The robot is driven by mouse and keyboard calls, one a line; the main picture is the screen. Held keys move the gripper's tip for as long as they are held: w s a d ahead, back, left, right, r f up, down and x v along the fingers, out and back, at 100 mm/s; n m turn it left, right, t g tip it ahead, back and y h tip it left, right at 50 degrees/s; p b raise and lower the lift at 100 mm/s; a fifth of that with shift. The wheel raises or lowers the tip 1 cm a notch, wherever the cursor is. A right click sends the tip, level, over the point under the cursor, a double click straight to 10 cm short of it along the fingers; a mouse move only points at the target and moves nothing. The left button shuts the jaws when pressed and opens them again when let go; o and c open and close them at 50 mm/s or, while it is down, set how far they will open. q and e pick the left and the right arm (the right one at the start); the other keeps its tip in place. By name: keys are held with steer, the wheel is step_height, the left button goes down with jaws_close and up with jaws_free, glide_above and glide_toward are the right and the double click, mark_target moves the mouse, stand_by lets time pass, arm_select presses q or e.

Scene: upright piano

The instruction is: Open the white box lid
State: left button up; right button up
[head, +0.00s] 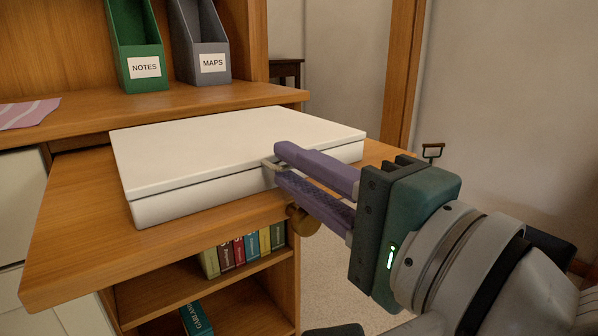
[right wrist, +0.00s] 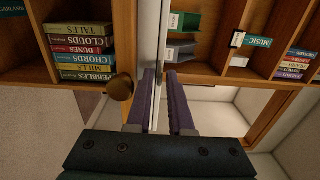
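The white box (head: 195,163) sits on the wooden desk board (head: 80,222) in the head view, with its lid (head: 240,137) down flat. A thin dark seam runs between lid and base. A small pale metal tab (head: 268,163) sticks out of the box's front side. My right gripper (head: 277,162) has its purple fingers apart, one above the other, at the tab. I cannot tell whether they touch it. In the right wrist view the fingertips (right wrist: 161,73) reach the pale box edge (right wrist: 153,30). My left gripper's fingers are not in view.
Green (head: 137,40) and grey (head: 203,42) file holders stand on the shelf behind the box. A round wooden knob (head: 303,221) is just below my right fingers. Books (head: 243,249) fill a shelf under the board. Open space lies above the lid.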

jaws_close()
stand_by(1.3)
